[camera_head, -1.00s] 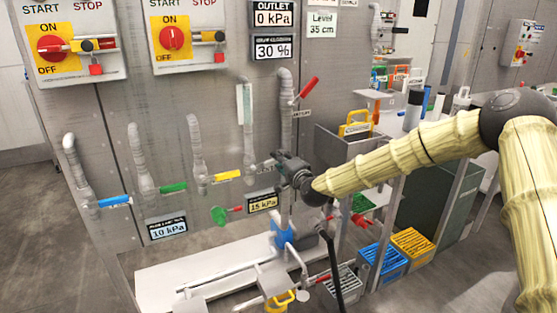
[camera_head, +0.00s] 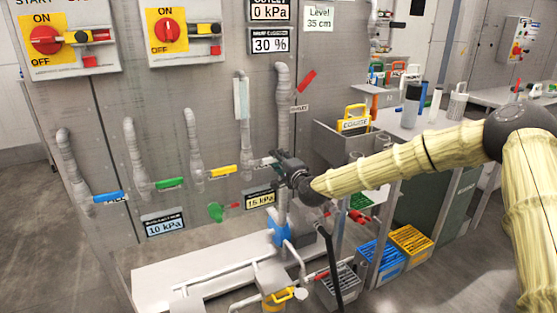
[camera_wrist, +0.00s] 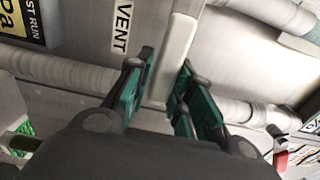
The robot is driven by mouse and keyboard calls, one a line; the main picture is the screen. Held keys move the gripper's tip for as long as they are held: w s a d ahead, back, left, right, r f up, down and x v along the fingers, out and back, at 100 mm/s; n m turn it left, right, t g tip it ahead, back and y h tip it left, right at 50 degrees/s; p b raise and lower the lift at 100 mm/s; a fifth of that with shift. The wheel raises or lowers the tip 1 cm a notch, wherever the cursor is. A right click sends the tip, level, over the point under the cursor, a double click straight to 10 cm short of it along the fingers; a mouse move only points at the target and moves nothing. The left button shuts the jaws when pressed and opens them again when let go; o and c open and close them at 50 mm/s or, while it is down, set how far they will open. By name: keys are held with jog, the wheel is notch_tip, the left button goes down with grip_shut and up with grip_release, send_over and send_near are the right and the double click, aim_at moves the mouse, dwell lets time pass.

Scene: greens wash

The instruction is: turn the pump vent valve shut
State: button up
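In the wrist view a white lever handle (camera_wrist: 176,45) stands beside a label reading VENT (camera_wrist: 121,26). My gripper (camera_wrist: 166,68) has its two teal-padded fingers apart, one on either side of the handle's lower part. A gap shows between the fingers, and I cannot tell whether either pad touches the handle. In the head view my gripper (camera_head: 280,162) is at the grey panel, by the vertical pipe above the blue pump (camera_head: 281,231). It hides the vent handle there.
Blue (camera_head: 108,197), green (camera_head: 170,183) and yellow (camera_head: 222,171) levers sit to the left on the panel. A red lever (camera_head: 306,80) is above my gripper. A 15 kPa display (camera_head: 260,200) is just below it. Blue (camera_head: 381,258) and yellow (camera_head: 411,242) crates stand at lower right.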

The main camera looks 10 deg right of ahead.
jog(key=shift+o, duration=1.4)
jog(key=v, duration=1.2)
